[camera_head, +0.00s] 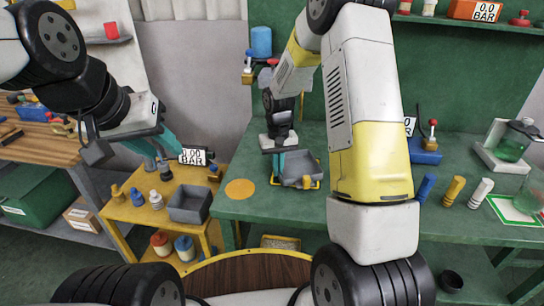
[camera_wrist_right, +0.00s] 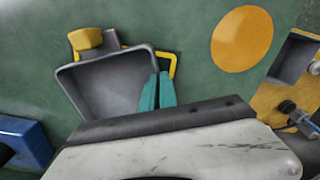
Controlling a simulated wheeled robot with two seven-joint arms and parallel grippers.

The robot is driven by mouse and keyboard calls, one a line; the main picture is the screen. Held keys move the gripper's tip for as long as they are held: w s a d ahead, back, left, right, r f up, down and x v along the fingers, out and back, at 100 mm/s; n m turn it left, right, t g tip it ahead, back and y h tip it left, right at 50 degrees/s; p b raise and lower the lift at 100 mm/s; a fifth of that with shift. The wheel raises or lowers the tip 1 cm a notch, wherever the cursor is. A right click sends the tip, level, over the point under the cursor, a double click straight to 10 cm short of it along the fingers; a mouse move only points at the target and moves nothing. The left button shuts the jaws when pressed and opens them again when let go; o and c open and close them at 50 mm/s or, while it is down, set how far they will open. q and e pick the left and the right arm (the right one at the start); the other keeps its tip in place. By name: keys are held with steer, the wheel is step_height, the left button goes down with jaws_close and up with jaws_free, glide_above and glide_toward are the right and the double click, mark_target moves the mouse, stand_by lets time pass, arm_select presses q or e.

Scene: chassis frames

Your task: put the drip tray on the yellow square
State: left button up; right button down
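The drip tray (camera_head: 300,169) is a shallow grey tray on the green table; it also shows in the right wrist view (camera_wrist_right: 105,85).
A blue block (camera_head: 425,151), several coloured cylinders and a green-edged white mat (camera_head: 511,208) are on the table's right. The table around the disc is clear.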

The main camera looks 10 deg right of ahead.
steer(key=shift+f, duration=0.1)
steer(key=c, duration=2)
jaws_free()
steer(key=shift+f, duration=0.1)
steer(key=shift+c, duration=0.2)
steer(key=o, duration=0.4)
steer(key=s+d+r+t, duration=0.1)
steer(key=s+r, duration=0.2)
steer(key=r, duration=0.7)
steer(key=s+r, duration=0.2)
steer(key=r, duration=0.8)
steer(key=s+d+r+t+y, duration=0.1)
steer(key=s+r+t, duration=0.1)
steer(key=s, duration=0.7)
steer(key=s+d+r+t+y, duration=0.1)
steer(key=s+r+t, duration=0.2)
steer(key=s, duration=0.7)
step_height(320, 180, up, 3)
steer(key=shift+s+f+m, duration=0.2)
steer(key=shift+m, duration=0.1)
